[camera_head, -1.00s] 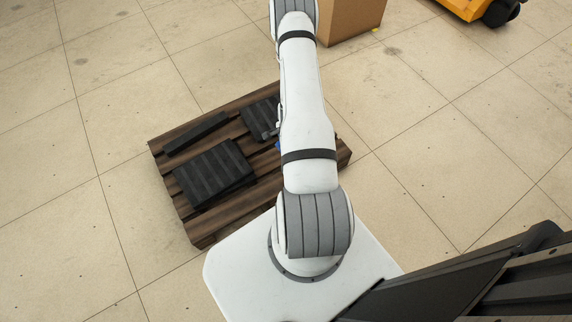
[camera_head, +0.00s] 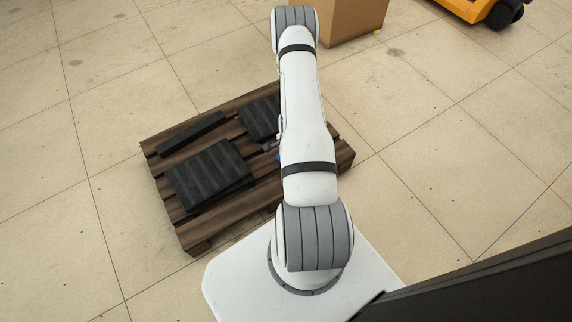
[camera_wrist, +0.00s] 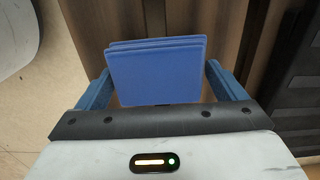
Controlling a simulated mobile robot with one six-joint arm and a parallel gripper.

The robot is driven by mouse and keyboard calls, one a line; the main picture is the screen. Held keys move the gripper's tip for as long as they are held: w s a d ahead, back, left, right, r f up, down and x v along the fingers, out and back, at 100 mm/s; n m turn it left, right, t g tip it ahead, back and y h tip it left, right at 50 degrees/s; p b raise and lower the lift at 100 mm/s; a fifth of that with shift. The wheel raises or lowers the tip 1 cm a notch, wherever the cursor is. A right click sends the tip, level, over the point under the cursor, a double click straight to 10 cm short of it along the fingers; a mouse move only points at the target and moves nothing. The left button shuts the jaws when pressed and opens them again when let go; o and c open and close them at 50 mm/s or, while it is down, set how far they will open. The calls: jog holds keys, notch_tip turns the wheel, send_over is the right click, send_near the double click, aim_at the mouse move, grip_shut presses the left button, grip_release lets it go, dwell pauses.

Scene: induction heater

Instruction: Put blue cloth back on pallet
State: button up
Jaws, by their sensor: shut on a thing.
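The blue cloth (camera_wrist: 158,72) is a folded, flat stack of a few layers, seen in the wrist view. My gripper (camera_wrist: 160,95) is shut on it, with one blue finger on each side. The wooden pallet (camera_head: 262,192) lies on the floor in front of my base, and its brown slats (camera_wrist: 195,22) show behind the cloth in the wrist view. The cloth is over the pallet's slats; I cannot tell whether it touches them. In the head view my arm hides most of my gripper, and only a small blue patch shows beside it.
Black ribbed blocks (camera_head: 210,172) lie on the pallet's left part, with a narrow black bar (camera_head: 190,133) and another black block (camera_head: 262,117) behind. A cardboard box (camera_head: 350,18) and a yellow vehicle (camera_head: 468,8) stand at the back. The floor to the right is clear.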

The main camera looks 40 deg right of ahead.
jog(key=shift+f+b, duration=0.3)
jog(key=shift+f, duration=0.5)
jog(key=shift+f, duration=0.2)
jog(key=o, duration=0.6)
jog(key=shift+r, duration=0.1)
